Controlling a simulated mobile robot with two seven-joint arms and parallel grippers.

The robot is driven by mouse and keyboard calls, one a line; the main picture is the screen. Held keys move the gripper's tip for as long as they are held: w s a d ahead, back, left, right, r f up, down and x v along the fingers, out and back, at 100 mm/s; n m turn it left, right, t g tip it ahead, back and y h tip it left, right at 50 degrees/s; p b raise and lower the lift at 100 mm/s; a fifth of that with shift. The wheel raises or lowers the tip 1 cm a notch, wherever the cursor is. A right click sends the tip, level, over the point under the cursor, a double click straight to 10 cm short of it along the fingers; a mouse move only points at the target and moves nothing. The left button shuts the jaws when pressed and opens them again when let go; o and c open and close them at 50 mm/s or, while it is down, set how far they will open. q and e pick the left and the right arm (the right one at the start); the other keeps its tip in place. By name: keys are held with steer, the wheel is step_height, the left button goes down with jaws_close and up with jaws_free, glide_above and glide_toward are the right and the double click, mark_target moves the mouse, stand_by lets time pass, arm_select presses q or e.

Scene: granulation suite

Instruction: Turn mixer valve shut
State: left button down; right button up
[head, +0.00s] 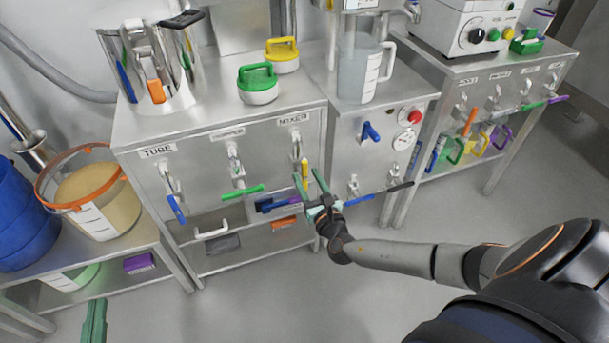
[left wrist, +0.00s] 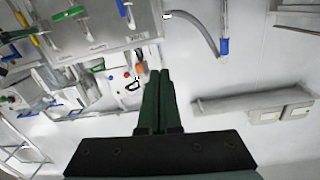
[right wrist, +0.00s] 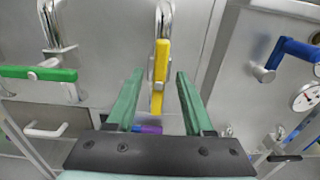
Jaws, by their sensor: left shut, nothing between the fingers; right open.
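The mixer valve has a yellow lever (head: 304,172) below the MIXER label (head: 292,120) on the steel cabinet front. The lever hangs upright below its bent metal pipe. In the right wrist view the yellow lever (right wrist: 160,66) stands between the two green fingers of my right gripper (right wrist: 159,78), with a gap on each side. My right gripper (head: 309,184) is open in front of the lever; I cannot tell whether the tips reach past it. My left gripper (head: 95,312) is shut and empty at the lower left, away from the cabinet, and it also shows in the left wrist view (left wrist: 159,74).
Beside the mixer valve are a green lever (head: 241,192), lying crosswise, and a blue lever (head: 177,209) under TUBE. To the right are a blue knob (head: 371,131) and a gauge (head: 404,140). A white drawer handle (head: 211,230) sits below. Floor in front is clear.

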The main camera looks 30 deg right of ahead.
arm_select(q)
steer(key=shift+d+r+m+t+h, duration=0.1)
steer(key=shift+r+m+t+h, duration=0.15)
steer(key=shift+r, duration=0.65)
steer(key=shift+r+m+t+h, duration=0.15)
steer(key=shift+r+t+h, duration=0.15)
steer(key=shift+r, duration=0.6)
arm_select(e)
steer(key=shift+x, duration=1.2)
arm_select(q)
steer(key=shift+y, duration=0.25)
arm_select(e)
jaws_close()
